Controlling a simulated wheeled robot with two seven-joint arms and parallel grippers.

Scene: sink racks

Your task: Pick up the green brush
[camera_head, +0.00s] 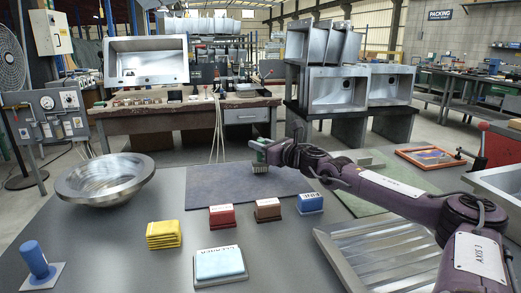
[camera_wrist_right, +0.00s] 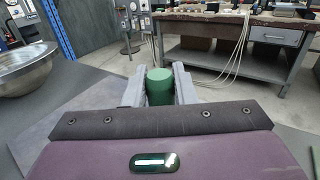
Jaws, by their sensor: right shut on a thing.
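The green brush (camera_head: 260,168) is at the far edge of the dark blue mat (camera_head: 215,184) in the head view, with pale bristles pointing down. My right gripper (camera_head: 263,152) is shut on it. In the right wrist view the brush's round green handle (camera_wrist_right: 159,87) stands between the two grey fingers of the right gripper (camera_wrist_right: 160,94). The fingers hide part of the brush, and I cannot tell whether its bristles touch the mat. My left gripper is not in view.
Red (camera_head: 222,215), brown (camera_head: 268,209) and blue (camera_head: 310,203) blocks stand in front of the mat. Yellow sponges (camera_head: 163,234) and a light-blue pad (camera_head: 220,264) lie nearer. A steel bowl (camera_head: 105,182) is left. A ribbed steel drainer (camera_head: 375,250) lies under my right arm.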

